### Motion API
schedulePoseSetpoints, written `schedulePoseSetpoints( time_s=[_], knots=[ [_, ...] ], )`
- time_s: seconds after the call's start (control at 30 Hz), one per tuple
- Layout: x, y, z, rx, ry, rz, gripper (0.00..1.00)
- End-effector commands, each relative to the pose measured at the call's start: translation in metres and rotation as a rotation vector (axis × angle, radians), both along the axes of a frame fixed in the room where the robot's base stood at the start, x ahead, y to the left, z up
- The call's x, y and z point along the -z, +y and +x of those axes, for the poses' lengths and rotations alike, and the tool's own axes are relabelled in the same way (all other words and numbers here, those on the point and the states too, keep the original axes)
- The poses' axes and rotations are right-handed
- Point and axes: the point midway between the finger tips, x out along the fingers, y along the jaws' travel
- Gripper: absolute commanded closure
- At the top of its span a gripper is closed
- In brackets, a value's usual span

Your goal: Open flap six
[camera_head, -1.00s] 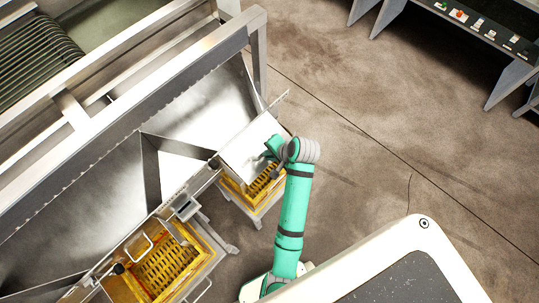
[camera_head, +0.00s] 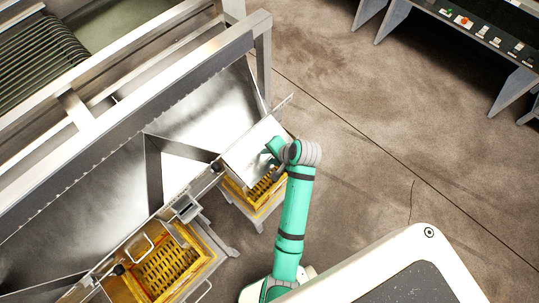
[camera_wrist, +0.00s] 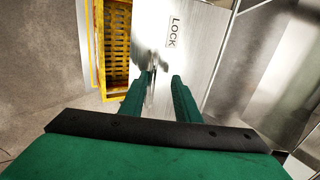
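The metal flap (camera_head: 252,142) is at the lower end of the chute, above a yellow crate, and my gripper (camera_head: 272,150) is at its right edge. In the wrist view, the flap (camera_wrist: 182,65) is a bright plate marked LOCK. A thin metal handle (camera_wrist: 153,75) stands out from it. My gripper (camera_wrist: 162,78) is open, its two green fingers apart. The handle reaches into the gap between the fingertips, close to the left finger; I cannot tell if they touch. No flap number is visible.
The yellow crate (camera_head: 262,203) stands below the flap and also shows in the wrist view (camera_wrist: 117,45). Another yellow crate (camera_head: 205,242) stands lower left, beside a wire handle. The large metal sizer frame (camera_head: 160,85) fills the left.

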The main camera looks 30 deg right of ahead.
Motion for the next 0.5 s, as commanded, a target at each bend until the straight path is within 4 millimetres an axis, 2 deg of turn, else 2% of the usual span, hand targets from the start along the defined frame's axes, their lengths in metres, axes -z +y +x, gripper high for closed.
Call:
schedulePoseSetpoints(
  time_s=[0.33,0.5],
  knots=[
    [-0.001,-0.001,-0.002,0.001,0.002,0.0,0.72],
    [-0.017,-0.005,-0.011,0.003,0.0,-0.002,0.72]
  ],
)
